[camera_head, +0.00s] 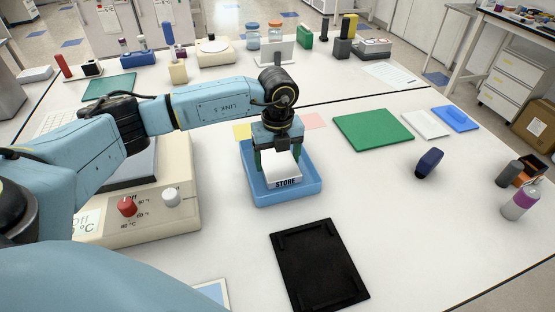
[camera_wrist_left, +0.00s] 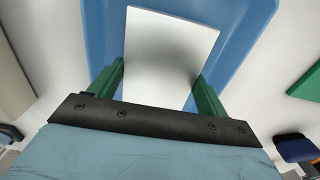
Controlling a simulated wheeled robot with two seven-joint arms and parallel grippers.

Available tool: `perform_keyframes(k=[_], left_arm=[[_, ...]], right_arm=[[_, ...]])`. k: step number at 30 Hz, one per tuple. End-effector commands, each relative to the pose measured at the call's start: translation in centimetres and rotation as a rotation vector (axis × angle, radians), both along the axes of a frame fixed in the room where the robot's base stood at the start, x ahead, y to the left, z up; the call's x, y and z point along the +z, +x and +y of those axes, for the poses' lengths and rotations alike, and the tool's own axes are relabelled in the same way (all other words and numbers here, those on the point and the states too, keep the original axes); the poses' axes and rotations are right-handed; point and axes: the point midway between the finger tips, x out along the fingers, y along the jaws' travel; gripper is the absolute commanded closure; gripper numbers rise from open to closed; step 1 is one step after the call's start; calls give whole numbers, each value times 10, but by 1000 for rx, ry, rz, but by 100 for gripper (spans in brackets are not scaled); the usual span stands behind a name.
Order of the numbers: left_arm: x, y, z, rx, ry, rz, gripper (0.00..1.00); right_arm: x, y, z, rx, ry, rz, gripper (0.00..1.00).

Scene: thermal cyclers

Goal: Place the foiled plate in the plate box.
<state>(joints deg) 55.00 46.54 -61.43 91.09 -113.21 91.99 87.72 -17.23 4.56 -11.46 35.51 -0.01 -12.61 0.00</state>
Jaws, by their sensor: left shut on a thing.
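The foiled plate (camera_head: 283,170) is a pale, flat-topped plate whose top shows as a plain light sheet in the left wrist view (camera_wrist_left: 168,55). The plate box (camera_head: 256,188) is a shallow blue tray with a "STORE" label; its blue floor and wall also show in the left wrist view (camera_wrist_left: 236,25). My left gripper (camera_head: 279,165) points down over the box, its green fingers on both sides of the plate, shut on it. The plate is within the box's outline; I cannot tell whether it touches the floor. My right gripper is not in view.
A black tray (camera_head: 320,265) lies in front of the box. A beige device with red and white knobs (camera_head: 150,228) stands to the left. A green mat (camera_head: 372,130) and a dark blue object (camera_head: 429,163) lie to the right. The table right of the black tray is clear.

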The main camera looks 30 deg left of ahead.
Motion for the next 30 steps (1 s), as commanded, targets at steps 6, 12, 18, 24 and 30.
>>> perform_keyframes(k=[6,12,18,24,30], left_arm=[[-8,0,0,0,0,-1,48],[-10,0,0,0,-1,-1,48],[-11,0,0,-1,-1,-1,6],[-11,0,0,-1,-1,-1,2],[-5,0,0,-1,-1,-2,2]], right_arm=[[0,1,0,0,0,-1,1],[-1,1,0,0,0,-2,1],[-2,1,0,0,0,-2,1],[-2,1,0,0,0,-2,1],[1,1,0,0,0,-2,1]])
